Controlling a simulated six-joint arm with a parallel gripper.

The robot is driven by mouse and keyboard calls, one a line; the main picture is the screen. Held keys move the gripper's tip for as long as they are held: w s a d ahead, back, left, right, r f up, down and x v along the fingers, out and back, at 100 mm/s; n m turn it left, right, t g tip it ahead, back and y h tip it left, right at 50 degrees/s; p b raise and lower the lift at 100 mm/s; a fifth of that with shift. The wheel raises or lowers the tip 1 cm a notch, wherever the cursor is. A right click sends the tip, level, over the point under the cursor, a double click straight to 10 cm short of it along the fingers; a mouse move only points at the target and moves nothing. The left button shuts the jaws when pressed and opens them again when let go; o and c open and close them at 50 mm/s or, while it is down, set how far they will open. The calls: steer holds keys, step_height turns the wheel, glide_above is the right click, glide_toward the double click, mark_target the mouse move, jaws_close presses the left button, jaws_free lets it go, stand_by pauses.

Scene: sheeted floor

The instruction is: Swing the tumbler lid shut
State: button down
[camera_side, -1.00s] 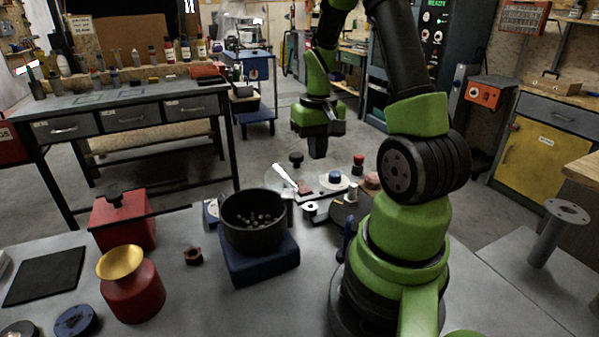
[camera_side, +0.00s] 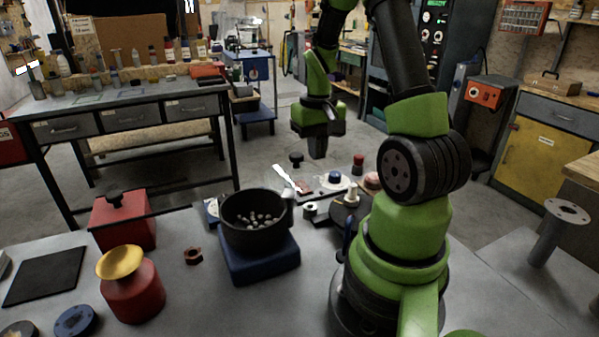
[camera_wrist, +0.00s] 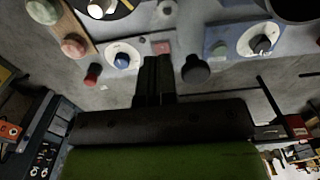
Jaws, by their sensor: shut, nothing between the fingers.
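The tumbler is an open black drum (camera_side: 256,232) on a blue base (camera_side: 262,262), with several small stones inside. Its mouth faces up and is uncovered. I cannot clearly make out its lid; a pale streak (camera_side: 284,176) shows behind the drum, and I cannot tell what it belongs to. Part of a dark round vessel (camera_wrist: 296,8), probably the drum, shows at the top right of the wrist view. My gripper (camera_side: 318,152) hangs behind and to the right of the drum, apart from it. In the wrist view my gripper (camera_wrist: 152,62) has its fingers together and empty.
A black knob (camera_wrist: 195,70), a red knob (camera_wrist: 92,75) and a blue knob (camera_wrist: 122,60) stand near my fingers. A red box (camera_side: 122,222), a red pot with a gold funnel (camera_side: 131,290) and a brown nut (camera_side: 193,256) are left of the tumbler.

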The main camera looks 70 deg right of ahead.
mark_target(301, 153)
steer(key=shift+f, duration=0.1)
steer(key=shift+f, duration=1.15)
steer(key=shift+r, duration=0.4)
steer(key=shift+w, duration=0.15)
steer(key=shift+w+a, duration=0.1)
steer(key=shift+w, duration=1.5)
